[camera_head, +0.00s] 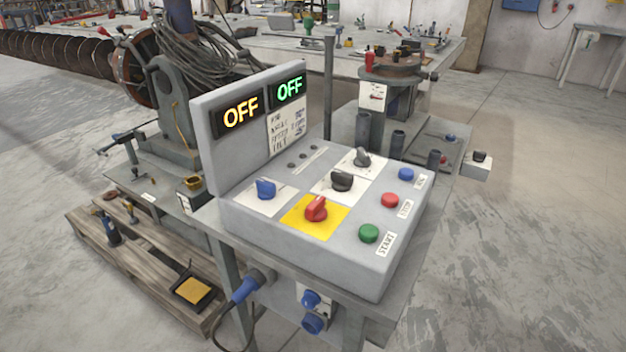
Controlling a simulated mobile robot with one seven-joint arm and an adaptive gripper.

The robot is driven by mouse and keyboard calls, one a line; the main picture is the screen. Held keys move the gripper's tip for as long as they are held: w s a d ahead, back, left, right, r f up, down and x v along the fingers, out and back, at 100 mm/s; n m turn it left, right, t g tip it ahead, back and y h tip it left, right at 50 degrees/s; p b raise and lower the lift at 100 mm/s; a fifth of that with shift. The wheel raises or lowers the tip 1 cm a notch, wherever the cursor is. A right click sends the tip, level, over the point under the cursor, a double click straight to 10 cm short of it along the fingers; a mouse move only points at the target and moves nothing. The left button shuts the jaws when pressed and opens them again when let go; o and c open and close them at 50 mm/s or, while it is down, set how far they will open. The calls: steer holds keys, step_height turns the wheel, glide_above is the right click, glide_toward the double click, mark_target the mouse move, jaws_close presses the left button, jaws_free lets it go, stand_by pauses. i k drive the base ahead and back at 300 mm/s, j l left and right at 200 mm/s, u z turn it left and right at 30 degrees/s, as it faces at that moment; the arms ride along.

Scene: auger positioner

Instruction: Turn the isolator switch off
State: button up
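A grey control box (330,262) stands on a metal stand. A red rotary switch (316,208) sits on a yellow plate (297,218) at the front of its sloped top; it looks like the isolator, though no label on it is readable. Its handle appears to point towards the upper right of the picture. Two displays on the upright back panel read OFF, one in yellow (241,112) and one in green (289,88). My gripper is not in view, and nothing covers the switch.
A blue knob (266,189) and two black knobs (342,180) (362,157) are near the red switch. Green (369,233), red (390,200) and blue (406,174) buttons line the right side. A wooden pallet (130,262) lies left. Floor is clear at right.

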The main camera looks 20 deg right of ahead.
mark_target(316, 213)
steer(key=j, duration=0.45)
steer(key=i+j, duration=0.1)
steer(key=j, duration=0.4)
steer(key=j+z, duration=0.1)
steer(key=z, duration=0.3)
steer(key=j+z, duration=0.15)
steer(key=z, duration=0.25)
steer(key=j+z, duration=0.1)
steer(key=z, duration=0.3)
steer(key=i+z, duration=0.1)
steer(key=z, duration=0.35)
steer(key=i, duration=0.4)
